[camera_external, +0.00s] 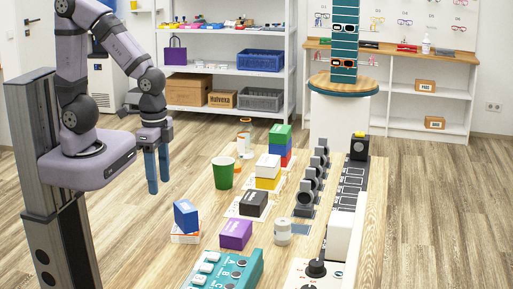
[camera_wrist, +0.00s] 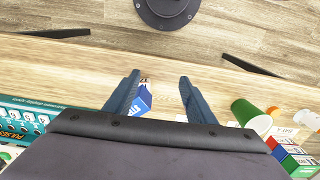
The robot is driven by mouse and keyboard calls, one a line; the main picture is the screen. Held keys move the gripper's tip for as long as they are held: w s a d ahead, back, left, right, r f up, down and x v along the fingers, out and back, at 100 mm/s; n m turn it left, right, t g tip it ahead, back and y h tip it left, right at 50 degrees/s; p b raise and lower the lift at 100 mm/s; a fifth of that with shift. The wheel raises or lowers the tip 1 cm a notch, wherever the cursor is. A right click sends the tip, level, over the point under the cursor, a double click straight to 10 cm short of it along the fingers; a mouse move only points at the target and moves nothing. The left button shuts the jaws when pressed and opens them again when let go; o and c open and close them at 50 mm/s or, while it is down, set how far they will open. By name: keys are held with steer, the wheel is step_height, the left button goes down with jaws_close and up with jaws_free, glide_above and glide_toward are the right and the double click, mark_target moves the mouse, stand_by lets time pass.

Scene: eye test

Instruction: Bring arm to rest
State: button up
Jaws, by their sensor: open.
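My gripper (camera_external: 158,188) hangs fingers-down at the end of my arm in the external view, left of the green cup (camera_external: 223,173) and beyond the blue box (camera_external: 186,214). Its two blue fingers are apart with nothing held between them. In the wrist view the gripper (camera_wrist: 158,78) also shows open fingers, and the blue box (camera_wrist: 143,103) shows in the gap, beside the left finger. The box looks farther away than the fingers and not gripped. The green cup shows to the right of the fingers in the wrist view (camera_wrist: 250,117).
The table (camera_external: 372,225) carries a purple box (camera_external: 236,234), a black box (camera_external: 253,204), stacked coloured boxes (camera_external: 268,172), a white-lidded jar (camera_external: 283,232) and a teal panel (camera_external: 248,268) at the near end. Shelves (camera_external: 225,72) stand behind. Floor left of the table looks clear.

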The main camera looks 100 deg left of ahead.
steer(key=shift+s+f, duration=0.2)
steer(key=shift+s, duration=0.35)
step_height(320, 180, up, 4)
steer(key=p, duration=0.4)
stand_by(0.8)
